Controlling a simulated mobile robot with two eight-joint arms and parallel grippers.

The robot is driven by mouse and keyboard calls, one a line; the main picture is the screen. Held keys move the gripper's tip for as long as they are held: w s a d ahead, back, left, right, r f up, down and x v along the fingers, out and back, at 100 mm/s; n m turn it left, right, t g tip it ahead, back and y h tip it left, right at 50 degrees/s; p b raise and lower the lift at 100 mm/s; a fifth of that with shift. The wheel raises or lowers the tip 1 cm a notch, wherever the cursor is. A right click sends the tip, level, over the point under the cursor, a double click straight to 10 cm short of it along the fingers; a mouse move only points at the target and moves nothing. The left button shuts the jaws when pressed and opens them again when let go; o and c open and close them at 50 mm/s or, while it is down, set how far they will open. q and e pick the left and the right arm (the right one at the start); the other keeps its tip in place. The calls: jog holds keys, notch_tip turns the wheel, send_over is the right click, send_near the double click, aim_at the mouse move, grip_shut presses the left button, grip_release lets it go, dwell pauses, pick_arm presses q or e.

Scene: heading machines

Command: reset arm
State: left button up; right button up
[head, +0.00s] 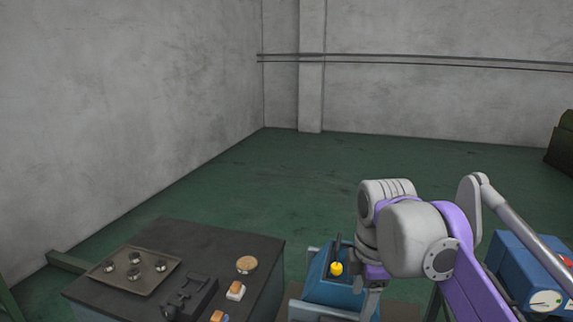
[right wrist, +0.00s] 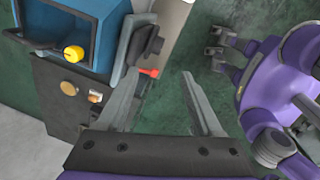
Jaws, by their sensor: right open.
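My right arm comes in from the right in the head view, and its gripper (head: 371,302) points down beside a blue housing (head: 333,288) with a yellow knob (head: 336,268). The fingertips are partly cut off at the lower edge there. In the right wrist view the two fingers of this gripper (right wrist: 165,90) stand wide apart, with only green floor seen between them. The blue housing (right wrist: 70,35) and yellow knob (right wrist: 74,53) are left of the fingers. A red-tipped lever (right wrist: 149,72) shows near the left fingertip; I cannot tell whether they touch. My left gripper does not show.
A dark bench (head: 215,245) at lower left carries a tray (head: 118,284) with several small metal parts, a black device (head: 188,298) and a round brass-coloured button (head: 246,264). A blue machine with a dial (head: 545,300) stands at right. Green floor (head: 300,180) behind is clear.

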jog(key=s+d+f+m+t, duration=0.1)
jog(key=s+f+m+t, duration=0.1)
jog(key=s+f+m, duration=0.5)
jog(key=s+d+f+m+t, duration=0.2)
jog(key=s+f+m, duration=0.5)
jog(key=f+m, duration=0.4)
notch_tip(320, 180, down, 5)
jog(key=shift+s+d+f+t, duration=0.1)
jog(key=shift+s+d+t, duration=0.05)
jog(key=shift+d+t, duration=0.15)
